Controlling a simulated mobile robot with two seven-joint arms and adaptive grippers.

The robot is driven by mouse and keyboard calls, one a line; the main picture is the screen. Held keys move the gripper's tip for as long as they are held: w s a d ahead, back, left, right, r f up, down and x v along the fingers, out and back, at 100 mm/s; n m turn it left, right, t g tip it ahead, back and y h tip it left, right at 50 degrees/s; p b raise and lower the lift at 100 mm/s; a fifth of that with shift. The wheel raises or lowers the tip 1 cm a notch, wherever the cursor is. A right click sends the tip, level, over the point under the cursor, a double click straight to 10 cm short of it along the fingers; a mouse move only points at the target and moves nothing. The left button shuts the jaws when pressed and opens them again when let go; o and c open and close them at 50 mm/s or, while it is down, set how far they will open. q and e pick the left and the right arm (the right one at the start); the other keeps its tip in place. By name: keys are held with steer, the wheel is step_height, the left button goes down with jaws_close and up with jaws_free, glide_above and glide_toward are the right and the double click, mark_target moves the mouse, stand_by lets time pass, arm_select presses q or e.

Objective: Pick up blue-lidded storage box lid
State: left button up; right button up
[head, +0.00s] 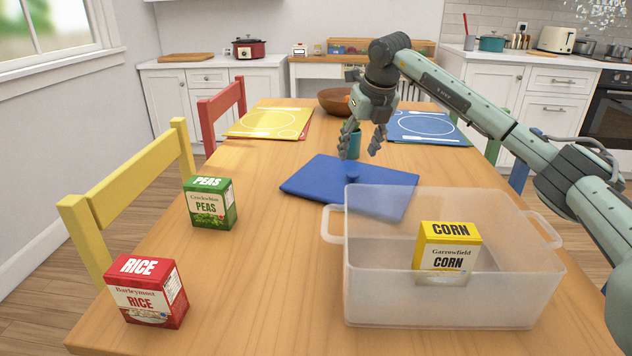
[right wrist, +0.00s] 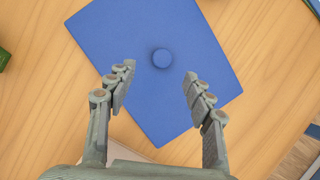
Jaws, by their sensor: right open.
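The blue lid (head: 340,187) lies flat on the wooden table, behind the clear storage box (head: 395,290). A round blue knob (head: 352,178) stands up from its middle. In the right wrist view the lid (right wrist: 130,50) and its knob (right wrist: 162,58) show from above. My right gripper (head: 363,150) is open and empty above the lid, pointing down. In the right wrist view its fingertips (right wrist: 158,72) are on either side of the knob, apart from it. My left gripper is not in view.
The box holds a yellow corn box (head: 447,247). A green peas box (head: 210,203) and a red rice box (head: 147,290) stand at the left. Yellow (head: 268,122) and blue (head: 428,126) placemats and a brown bowl (head: 335,100) lie further back.

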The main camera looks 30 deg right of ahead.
mark_target(353, 173)
steer(key=shift+w+f, duration=0.15)
steer(key=shift+f, duration=0.15)
steer(key=x, duration=0.7)
steer(key=shift+d+f+p, duration=0.1)
steer(key=shift+d+p, duration=0.15)
steer(key=shift+p, duration=0.15)
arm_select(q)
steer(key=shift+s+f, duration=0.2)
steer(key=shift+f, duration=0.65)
arm_select(e)
jaws_close()
